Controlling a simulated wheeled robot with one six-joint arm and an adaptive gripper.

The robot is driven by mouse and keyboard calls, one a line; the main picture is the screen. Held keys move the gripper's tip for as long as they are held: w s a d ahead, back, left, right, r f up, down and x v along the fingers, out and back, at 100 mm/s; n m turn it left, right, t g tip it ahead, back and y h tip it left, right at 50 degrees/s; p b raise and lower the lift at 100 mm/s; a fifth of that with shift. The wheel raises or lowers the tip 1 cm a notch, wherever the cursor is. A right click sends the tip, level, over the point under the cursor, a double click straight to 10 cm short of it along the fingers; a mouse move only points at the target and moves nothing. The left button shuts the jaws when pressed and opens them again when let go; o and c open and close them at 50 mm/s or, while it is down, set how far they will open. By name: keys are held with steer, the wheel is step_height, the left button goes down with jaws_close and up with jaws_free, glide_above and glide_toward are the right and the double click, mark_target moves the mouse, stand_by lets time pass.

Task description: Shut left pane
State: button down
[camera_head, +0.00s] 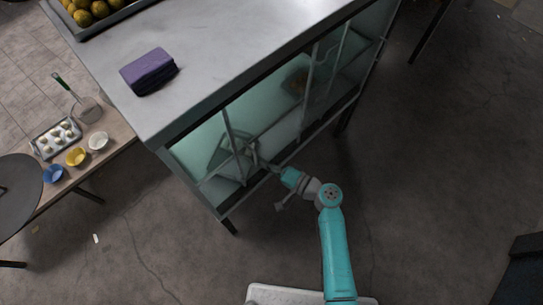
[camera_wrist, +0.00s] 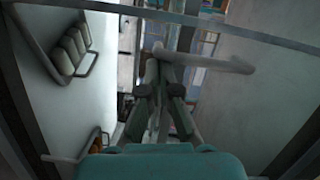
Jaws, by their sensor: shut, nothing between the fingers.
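The glass-fronted cabinet under the metal counter (camera_head: 225,45) has a teal-lit inside. Its left pane (camera_head: 195,145) is at the near left end of the front; reflections and bars make its exact position hard to tell. My gripper (camera_head: 262,165) is at the lower left part of this front, shut and empty. In the wrist view my gripper (camera_wrist: 166,58) shows its fingers together, pointing away from the camera. A grey bar handle (camera_wrist: 210,62) crosses close to the fingertips; I cannot tell whether they touch.
A wooden side table (camera_head: 117,128) with bowls stands at left. Dark cabinet legs reach the floor.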

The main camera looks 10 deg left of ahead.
steer(key=s+a, duration=0.8)
steer(key=s, duration=0.3)
steer(key=shift+s+a, duration=0.15)
steer(key=shift+a, duration=0.25)
steer(key=shift+s, duration=0.1)
steer(key=v, duration=1.2)
steer(key=shift+w+d, duration=0.2)
steer(key=shift+w, duration=0.1)
steer(key=shift+f, duration=0.15)
